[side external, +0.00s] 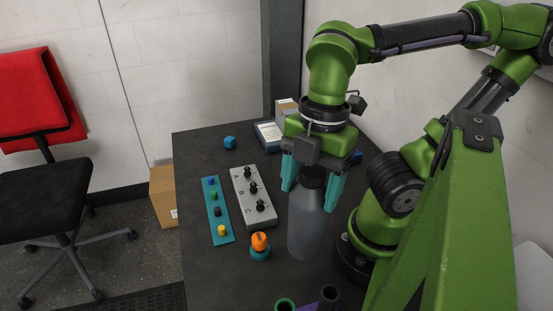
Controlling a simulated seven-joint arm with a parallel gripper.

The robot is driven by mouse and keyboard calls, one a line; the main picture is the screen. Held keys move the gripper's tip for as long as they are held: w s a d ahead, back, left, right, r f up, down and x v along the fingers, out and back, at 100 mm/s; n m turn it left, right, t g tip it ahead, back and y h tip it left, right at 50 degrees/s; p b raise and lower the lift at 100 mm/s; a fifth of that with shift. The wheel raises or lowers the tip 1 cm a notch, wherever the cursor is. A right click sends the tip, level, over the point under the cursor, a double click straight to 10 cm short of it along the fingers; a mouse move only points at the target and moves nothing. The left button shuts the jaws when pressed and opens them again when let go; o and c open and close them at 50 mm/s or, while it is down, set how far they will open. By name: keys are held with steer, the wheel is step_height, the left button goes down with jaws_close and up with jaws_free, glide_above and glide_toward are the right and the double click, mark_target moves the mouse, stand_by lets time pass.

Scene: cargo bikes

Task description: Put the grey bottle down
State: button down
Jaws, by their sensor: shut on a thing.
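The grey bottle (307,221) stands upright toward the near right part of the dark table, with a dark cap at its top. My gripper (315,190) points down over it, with one teal finger on each side of the bottle's upper part. It is shut on the bottle. The bottle's base looks to be at or very near the table top; I cannot tell whether it touches.
Left of the bottle are an orange and teal knob (260,246), a grey switch box (254,199) and a teal button strip (217,210). A blue cube (229,142) lies farther back. Green and purple tubes (327,298) stand at the front edge. Boxes (268,133) sit behind.

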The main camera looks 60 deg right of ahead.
mark_target(323, 198)
steer(key=s+f, duration=0.1)
steer(key=s+d+f+n, duration=0.1)
steer(key=shift+f, duration=0.55)
steer(key=w+a+f, duration=0.5)
steer(key=w+a, duration=0.5)
steer(key=w, duration=0.2)
steer(key=shift+a+n, duration=0.3)
steer(key=shift+f, duration=0.15)
steer(key=shift+c, duration=0.5)
jaws_free()
